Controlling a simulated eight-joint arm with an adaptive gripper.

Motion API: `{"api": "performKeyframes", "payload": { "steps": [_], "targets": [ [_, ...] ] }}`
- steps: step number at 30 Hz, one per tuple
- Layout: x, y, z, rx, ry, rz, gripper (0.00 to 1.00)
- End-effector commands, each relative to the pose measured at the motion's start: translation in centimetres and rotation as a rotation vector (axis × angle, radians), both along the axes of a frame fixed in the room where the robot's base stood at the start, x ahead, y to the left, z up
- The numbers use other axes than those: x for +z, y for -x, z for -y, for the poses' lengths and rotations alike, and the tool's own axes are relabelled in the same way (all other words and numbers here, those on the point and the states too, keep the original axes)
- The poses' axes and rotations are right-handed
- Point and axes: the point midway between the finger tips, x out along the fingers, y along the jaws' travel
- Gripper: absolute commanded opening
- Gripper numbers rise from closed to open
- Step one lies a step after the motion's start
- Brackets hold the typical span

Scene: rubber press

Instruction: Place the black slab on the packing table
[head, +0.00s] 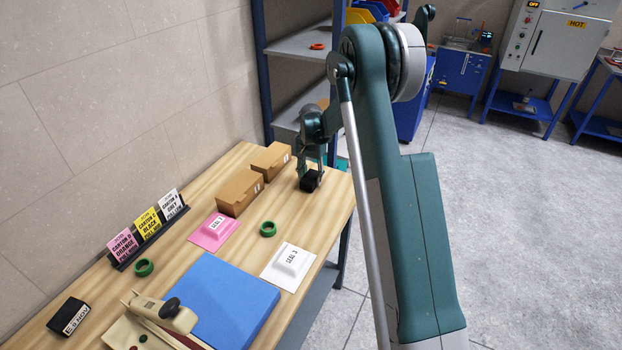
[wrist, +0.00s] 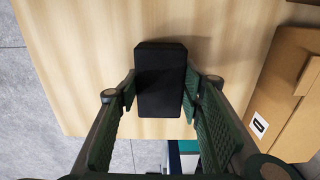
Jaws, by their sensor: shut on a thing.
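The black slab (head: 311,181) is at the far right end of the wooden packing table (head: 330,215). My gripper (head: 312,168) is above it, pointing down, with its fingers at the slab. In the wrist view the slab (wrist: 162,80) stands between the two green fingers (wrist: 160,92) of my gripper, which is shut on it. A shadow beside the slab falls on the tabletop (wrist: 85,50). The slab is over the table and close to its surface; I cannot tell whether it touches.
Two brown cartons (head: 240,192) stand left of the slab; one carton (wrist: 285,90) shows at the right in the wrist view. Pink (head: 214,231) and white (head: 288,266) seal sheets, a green ring (head: 268,229) and a blue mat (head: 225,300) lie nearer. A shelf rack (head: 300,45) stands behind.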

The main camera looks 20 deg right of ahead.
Motion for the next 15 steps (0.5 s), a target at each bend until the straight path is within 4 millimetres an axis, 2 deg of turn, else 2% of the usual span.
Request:
{"api": "performKeyframes", "payload": {
  "steps": [4,5,7,15],
  "targets": [
    [-0.38,-0.01,0.01,0.0,0.0,0.0,0.2],
    [-0.32,-0.01,0.0,0.0,0.0,0.0,0.41],
    [-0.28,-0.01,0.01,0.0,0.0,0.0,0.51],
    [-0.26,-0.01,0.01,0.0,0.0,0.0,0.52]
  ]
}}
